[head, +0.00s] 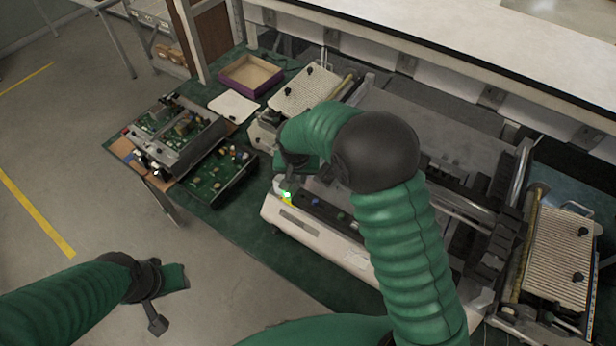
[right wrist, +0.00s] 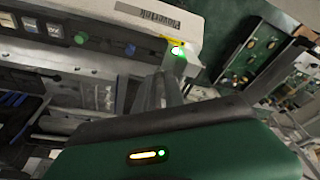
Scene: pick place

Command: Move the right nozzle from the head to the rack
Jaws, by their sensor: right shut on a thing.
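A large printing machine (head: 298,220) stands on the green surface, with a row of knobs and a lit green light at its front left corner. My right gripper (head: 288,178) is over that corner, mostly hidden by my own arm. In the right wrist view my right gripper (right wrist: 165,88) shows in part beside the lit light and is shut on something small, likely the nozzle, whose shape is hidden. I cannot make out the head or the rack for certain. My left gripper (head: 158,290) is low at the left, away from everything; its jaws are not clear.
Two open boxes of circuit boards (head: 175,135) (head: 218,172) lie left of the machine. A purple-edged tray (head: 250,76) and a white panel (head: 233,106) lie behind. Ribbed plates (head: 305,90) (head: 556,255) flank the machine. A white bench (head: 450,35) runs along the back.

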